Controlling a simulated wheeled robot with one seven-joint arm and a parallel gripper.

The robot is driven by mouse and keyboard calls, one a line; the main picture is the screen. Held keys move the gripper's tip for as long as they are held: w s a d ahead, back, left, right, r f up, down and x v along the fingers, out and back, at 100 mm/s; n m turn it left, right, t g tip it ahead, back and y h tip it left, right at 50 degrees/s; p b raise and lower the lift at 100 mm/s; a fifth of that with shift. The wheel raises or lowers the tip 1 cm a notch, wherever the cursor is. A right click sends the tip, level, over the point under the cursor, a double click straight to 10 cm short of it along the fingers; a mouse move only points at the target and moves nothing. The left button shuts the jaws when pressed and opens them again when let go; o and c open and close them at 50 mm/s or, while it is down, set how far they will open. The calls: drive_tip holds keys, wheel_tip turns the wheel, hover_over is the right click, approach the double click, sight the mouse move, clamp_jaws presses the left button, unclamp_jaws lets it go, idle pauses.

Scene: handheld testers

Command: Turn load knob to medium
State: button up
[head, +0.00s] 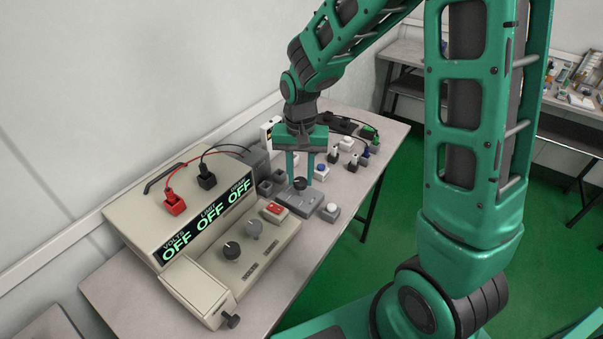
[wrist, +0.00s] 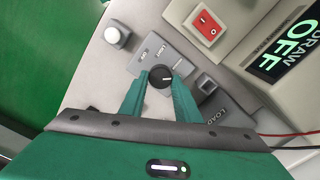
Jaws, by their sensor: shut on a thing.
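The load knob (wrist: 161,75) is a small round black knob on a grey box (wrist: 185,66). The labels OFF and LIGHT show beyond it in the wrist view, and LOAD is printed at the box's near end. A pale mark shows on the knob's top, towards the right in the wrist view. My gripper (wrist: 160,82) is shut on the knob, with one green finger on each side. In the head view the knob (head: 300,183) sits between the fingertips of my gripper (head: 299,179). Any other position label is hidden by my fingers.
A beige power supply (head: 140,214) stands beside the box, its displays reading OFF. A red rocker switch (head: 274,208) is close by. A white button (head: 332,208) on a grey block sits just right of the box. Several small switches stand behind.

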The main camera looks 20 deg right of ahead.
sight(300, 180)
drive_tip(key=shift+a+m, duration=0.2)
drive_tip(key=shift+m, duration=0.1)
idle(0.4)
drive_tip(key=o, duration=1)
drive_tip(key=shift+o, duration=0.2)
drive_tip(key=shift+d, duration=0.1)
drive_tip(key=shift+r, duration=0.1)
wheel_tip(300, 180, up, 11)
drive_tip(key=shift+f, duration=0.2)
